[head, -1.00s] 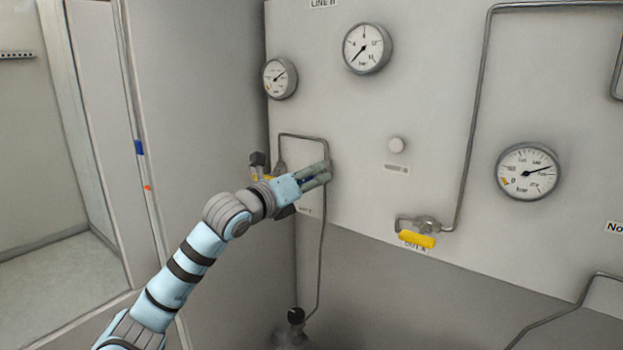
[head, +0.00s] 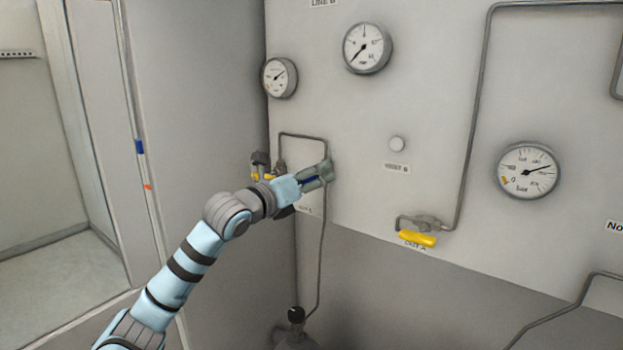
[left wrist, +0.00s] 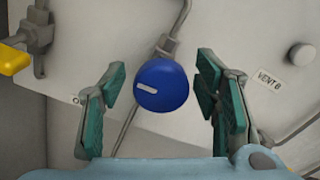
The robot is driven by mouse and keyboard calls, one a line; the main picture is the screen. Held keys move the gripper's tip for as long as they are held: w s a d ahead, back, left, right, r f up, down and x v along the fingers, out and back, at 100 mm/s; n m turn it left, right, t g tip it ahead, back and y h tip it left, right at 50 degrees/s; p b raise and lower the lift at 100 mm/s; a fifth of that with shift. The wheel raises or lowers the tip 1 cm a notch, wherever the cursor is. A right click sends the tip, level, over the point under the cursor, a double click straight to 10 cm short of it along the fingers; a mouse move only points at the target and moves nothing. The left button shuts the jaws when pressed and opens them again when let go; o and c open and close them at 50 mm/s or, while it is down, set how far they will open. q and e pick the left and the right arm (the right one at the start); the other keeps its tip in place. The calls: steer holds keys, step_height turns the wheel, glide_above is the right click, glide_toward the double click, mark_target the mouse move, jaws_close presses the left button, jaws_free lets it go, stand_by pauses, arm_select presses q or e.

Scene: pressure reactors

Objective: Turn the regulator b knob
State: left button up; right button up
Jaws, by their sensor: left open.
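A round blue knob (left wrist: 162,86) with a white mark shows in the left wrist view, in front of a thin pipe on the panel. I take it for the regulator b knob; no label naming it is readable. My left gripper (left wrist: 158,95) is open, with one green-padded finger on each side of the knob. Small gaps show between the pads and the knob. In the head view, my left gripper (head: 318,177) is at the panel, and its fingers hide most of the knob. Only a bit of blue (head: 310,181) shows between them. My right gripper is not in view.
A yellow-handled valve (head: 417,239) is right of the gripper, and another valve (head: 262,170) is close behind my wrist. A white button (head: 397,144) sits above the VENT B label (left wrist: 269,80). Gauges (head: 367,48) are higher on the panel.

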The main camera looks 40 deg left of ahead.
arm_select(q)
step_height(320, 180, up, 10)
stand_by(0.4)
stand_by(0.3)
